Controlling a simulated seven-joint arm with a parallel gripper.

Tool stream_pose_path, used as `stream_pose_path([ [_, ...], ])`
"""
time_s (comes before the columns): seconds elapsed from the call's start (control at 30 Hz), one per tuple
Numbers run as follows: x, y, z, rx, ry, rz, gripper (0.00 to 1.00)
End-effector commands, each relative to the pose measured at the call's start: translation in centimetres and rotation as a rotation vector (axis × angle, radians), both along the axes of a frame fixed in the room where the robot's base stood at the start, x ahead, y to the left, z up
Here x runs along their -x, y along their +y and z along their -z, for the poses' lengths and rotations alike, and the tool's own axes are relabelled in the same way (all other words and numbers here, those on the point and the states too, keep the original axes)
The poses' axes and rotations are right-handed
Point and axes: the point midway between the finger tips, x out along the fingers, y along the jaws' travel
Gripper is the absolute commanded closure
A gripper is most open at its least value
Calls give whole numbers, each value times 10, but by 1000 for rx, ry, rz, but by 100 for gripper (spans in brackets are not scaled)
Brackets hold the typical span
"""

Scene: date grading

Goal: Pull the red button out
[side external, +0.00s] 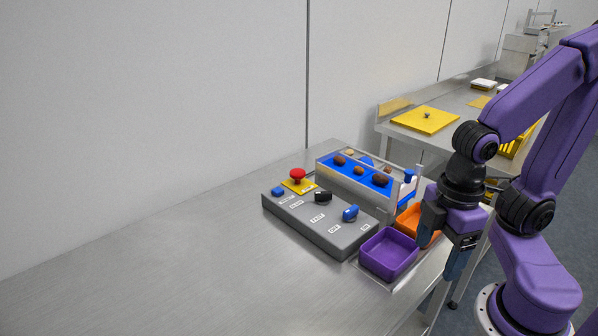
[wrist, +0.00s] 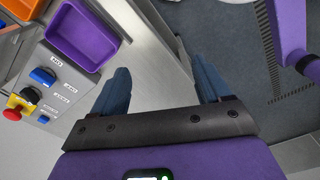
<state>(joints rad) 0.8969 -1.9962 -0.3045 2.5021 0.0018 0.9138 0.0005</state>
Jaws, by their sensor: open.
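The red button (side external: 297,175) is a mushroom-shaped knob on a yellow plate (side external: 299,187) at the far left corner of a grey control box (side external: 321,226). In the wrist view the red button (wrist: 12,114) shows at the left edge. My gripper (side external: 444,257) is beside the purple tray at the table's right edge, well to the right of the button. Its two blue fingers stand apart with nothing between them in the wrist view (wrist: 164,82).
The box also carries a black knob (side external: 322,197), a blue knob (side external: 350,213) and a blue button (side external: 278,191). A purple tray (side external: 389,254) and an orange tray (side external: 410,222) stand between box and gripper. A conveyor with dates (side external: 345,182) runs behind. The table's front left is clear.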

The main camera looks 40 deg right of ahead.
Motion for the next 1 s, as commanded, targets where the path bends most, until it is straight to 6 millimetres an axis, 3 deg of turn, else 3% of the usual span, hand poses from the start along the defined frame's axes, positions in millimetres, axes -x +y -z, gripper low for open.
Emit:
stream_pose_path([
  [0.3,-3,2,-1,-3,-1,9,24],
  [0.47,-32,17,-11,-31,-12,89,24],
  [0.6,-87,33,-25,-76,-36,218,24],
  [0.77,-160,35,-41,-124,-77,373,24],
  [0.87,-207,26,-49,-151,-107,467,24],
  [1.0,-273,-2,-58,-181,-158,599,24],
])
